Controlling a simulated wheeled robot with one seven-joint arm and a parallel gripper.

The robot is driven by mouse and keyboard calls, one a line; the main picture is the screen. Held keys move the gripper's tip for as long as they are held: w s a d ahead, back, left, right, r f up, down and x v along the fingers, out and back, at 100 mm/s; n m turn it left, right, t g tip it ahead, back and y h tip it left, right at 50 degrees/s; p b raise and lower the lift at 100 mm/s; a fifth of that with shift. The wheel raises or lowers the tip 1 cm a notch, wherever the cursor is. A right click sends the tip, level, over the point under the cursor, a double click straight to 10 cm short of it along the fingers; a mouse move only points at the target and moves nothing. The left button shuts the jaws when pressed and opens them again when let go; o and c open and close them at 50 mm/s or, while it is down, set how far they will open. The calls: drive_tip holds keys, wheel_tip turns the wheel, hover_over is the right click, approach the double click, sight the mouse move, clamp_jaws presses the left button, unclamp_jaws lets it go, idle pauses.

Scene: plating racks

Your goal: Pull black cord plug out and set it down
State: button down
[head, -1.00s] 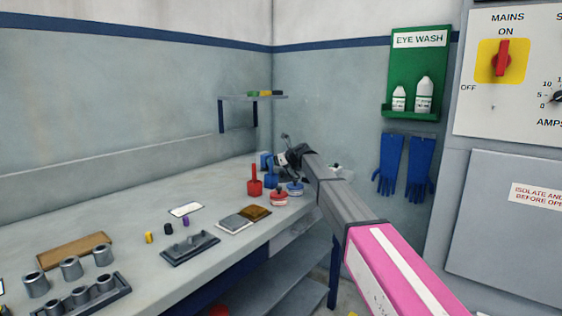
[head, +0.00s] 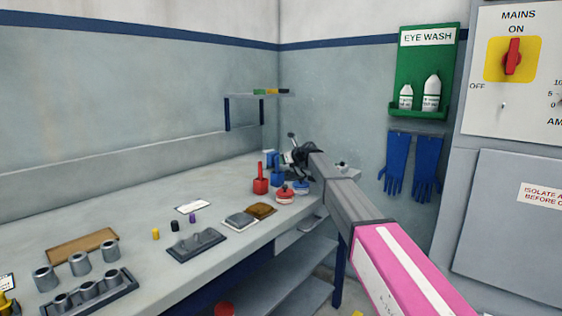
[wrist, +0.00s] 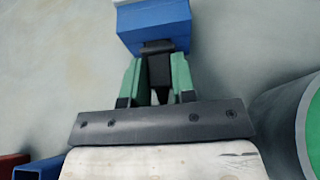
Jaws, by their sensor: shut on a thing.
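My gripper (wrist: 158,82) has two green-faced fingers in the wrist view. It is shut on the black plug (wrist: 158,66), which sits between the fingers. The plug's far end meets the face of a blue block (wrist: 154,28), and I cannot tell how deep it sits there. In the head view my gripper (head: 286,159) is at the far end of the bench, beside the small blue block (head: 269,157). The plug is too small to make out there, and my wrist hides part of that spot.
A red-handled item (head: 261,181) and red and blue round-based items (head: 285,194) stand just in front of my gripper. Brown and grey pads (head: 262,210) lie nearer on the bench (head: 140,205). The bench middle has clear room. A small wall shelf (head: 258,96) hangs above.

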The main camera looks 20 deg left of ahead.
drive_tip(key=shift+s+d, duration=0.3)
drive_tip(key=shift+d, duration=0.5)
drive_tip(key=shift+s+d, duration=0.3)
drive_tip(key=shift+d, duration=0.5)
drive_tip(key=shift+s+a+r+g, duration=0.15)
drive_tip(key=shift+s+r+g, duration=0.15)
drive_tip(key=shift+s, duration=0.15)
drive_tip(key=s+n+g+h, duration=0.1)
drive_tip(key=s+r+n+g+h, duration=0.1)
drive_tip(key=n+g, duration=0.1)
drive_tip(key=s+r+n+g+h, duration=0.1)
drive_tip(key=s, duration=0.1)
drive_tip(key=shift+a+n+g, duration=0.15)
drive_tip(key=shift+n+g, duration=0.25)
drive_tip(key=s+d+r+n+t+h, duration=0.6)
drive_tip(key=s+d+r+n+h, duration=0.5)
drive_tip(key=n, duration=0.7)
drive_tip(key=shift+y, duration=0.7)
drive_tip(key=shift+w+d+f, duration=0.8)
drive_tip(key=shift+w+f, duration=0.65)
drive_tip(key=shift+f, duration=0.55)
drive_tip(key=shift+w+d+f, duration=0.75)
drive_tip(key=shift+w+f, duration=0.7)
drive_tip(key=shift+f, duration=0.5)
drive_tip(key=shift+w+d+f, duration=0.8)
drive_tip(key=shift+w+f, duration=0.65)
drive_tip(key=shift+f, duration=0.55)
